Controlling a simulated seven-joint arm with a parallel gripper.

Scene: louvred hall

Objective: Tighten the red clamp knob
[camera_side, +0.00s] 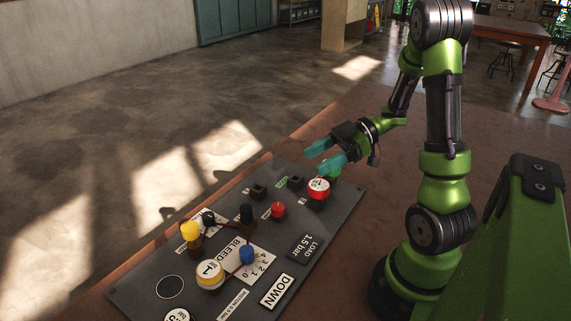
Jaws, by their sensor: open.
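Two red parts stand on the dark control panel (334,222). One is a small plain red knob (278,210) near the panel's middle. The other is a larger round red knob (318,189) with a pale marked top, at the panel's far right end. I cannot read a label that tells which is the clamp knob. My gripper (324,157) has teal fingers spread apart with nothing between them. It is above the panel's far end, just beyond the larger red knob in the picture and apart from the small one.
Near the small red knob stand a black knob (246,214), a blue knob (247,254) on a dial, and a yellow knob (190,231). A white-topped yellow part (210,274) stands nearer.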

